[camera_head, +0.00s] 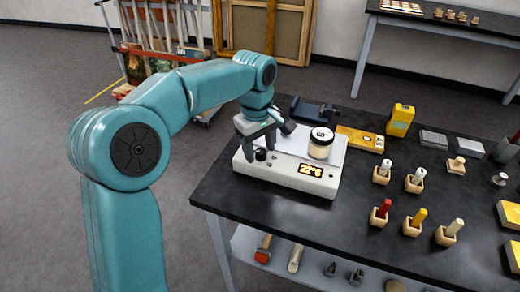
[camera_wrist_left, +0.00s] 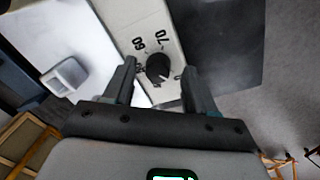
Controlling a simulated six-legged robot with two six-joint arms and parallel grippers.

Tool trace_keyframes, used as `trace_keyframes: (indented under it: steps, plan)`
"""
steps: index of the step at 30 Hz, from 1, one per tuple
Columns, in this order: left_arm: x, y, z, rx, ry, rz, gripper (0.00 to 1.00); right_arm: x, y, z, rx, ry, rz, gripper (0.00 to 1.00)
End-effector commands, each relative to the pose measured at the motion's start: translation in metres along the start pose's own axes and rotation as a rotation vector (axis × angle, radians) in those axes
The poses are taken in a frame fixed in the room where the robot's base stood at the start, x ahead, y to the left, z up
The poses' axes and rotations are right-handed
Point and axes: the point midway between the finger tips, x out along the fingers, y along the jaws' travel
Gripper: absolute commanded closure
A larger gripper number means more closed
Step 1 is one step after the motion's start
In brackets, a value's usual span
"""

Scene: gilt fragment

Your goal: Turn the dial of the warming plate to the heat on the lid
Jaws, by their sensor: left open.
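The white warming plate (camera_head: 285,181) sits near the black table's left edge, with an orange display reading about 22°C. Its black dial (camera_head: 260,154) is at the left of its top; in the left wrist view the dial (camera_wrist_left: 158,67) has marks 60 and 70 beside it. A pale jar (camera_head: 320,150) with a lid (camera_head: 322,135) stands on the plate; the lid's printed number looks like 60 but is small. My left gripper (camera_head: 255,151) is open over the dial, one finger on each side in the wrist view, with no clear contact. My right gripper is out of view.
Behind the plate lie a dark clamp-like tool (camera_head: 312,110) and a yellow level (camera_head: 360,139). A yellow box (camera_head: 400,120) and several handled tools in wooden blocks (camera_head: 411,227) stand to the right. The table front (camera_head: 300,215) is clear.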

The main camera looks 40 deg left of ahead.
Motion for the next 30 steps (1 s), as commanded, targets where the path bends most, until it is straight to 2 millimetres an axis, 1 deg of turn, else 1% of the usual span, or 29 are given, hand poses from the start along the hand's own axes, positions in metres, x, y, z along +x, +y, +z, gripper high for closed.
trace_keyframes:
  steps: [3,9,10,11,12,14,15,23,30]
  plan:
    - [0.004,0.001,-0.001,0.000,0.000,0.000,0.44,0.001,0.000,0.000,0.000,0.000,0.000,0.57]
    - [0.004,0.001,-0.001,0.000,0.000,0.000,0.44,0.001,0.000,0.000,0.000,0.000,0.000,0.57]
    - [0.004,0.001,-0.001,0.000,0.000,0.000,0.50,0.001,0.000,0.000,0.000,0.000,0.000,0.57]
    - [0.004,0.001,-0.001,0.000,0.000,0.000,0.60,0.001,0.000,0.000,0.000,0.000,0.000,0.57]
    - [0.004,0.001,-0.001,0.000,0.000,0.000,0.73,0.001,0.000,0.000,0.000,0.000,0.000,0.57]
    - [0.004,0.001,-0.001,0.000,0.000,0.000,0.93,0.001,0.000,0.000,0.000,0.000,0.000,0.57]
    - [0.004,0.001,-0.001,0.000,0.000,0.000,1.00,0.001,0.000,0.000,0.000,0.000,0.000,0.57]
    - [0.004,0.001,-0.001,0.015,-0.001,-0.001,1.00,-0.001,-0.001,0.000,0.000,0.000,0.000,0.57]
    - [0.002,0.001,-0.001,0.117,-0.008,-0.002,1.00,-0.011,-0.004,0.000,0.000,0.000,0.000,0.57]
